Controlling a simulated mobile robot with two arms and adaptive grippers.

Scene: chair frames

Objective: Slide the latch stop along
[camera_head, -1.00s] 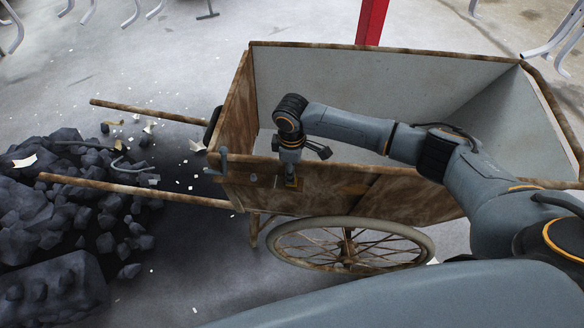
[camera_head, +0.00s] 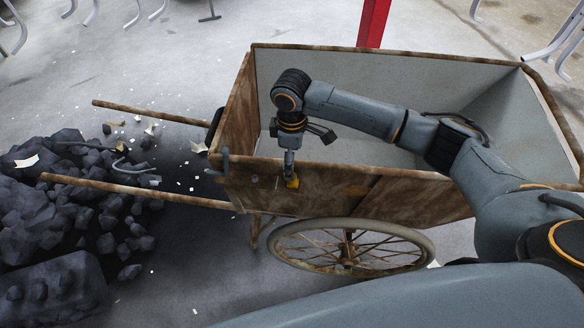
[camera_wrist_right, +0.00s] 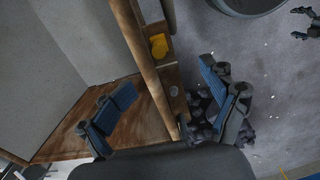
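A small yellow piece (camera_head: 292,181), which looks like the latch stop, sits on the near side panel of the wooden cart (camera_head: 330,196). It also shows in the right wrist view (camera_wrist_right: 158,46) beside the panel's top rail. My right gripper (camera_head: 289,162) points down just above it. In the wrist view the gripper's fingers (camera_wrist_right: 168,105) are wide apart, one on each side of the cart wall, with nothing held. A dark two-fingered part at the wrist view's right edge looks like my left gripper (camera_wrist_right: 303,22), its fingers apart and empty.
A spoked wheel (camera_head: 348,248) stands below the panel. Two wooden handles (camera_head: 140,190) reach left from the cart toward a heap of dark coal (camera_head: 60,205). A grey hook (camera_head: 222,162) is at the panel's left corner. A red post (camera_head: 372,22) stands behind.

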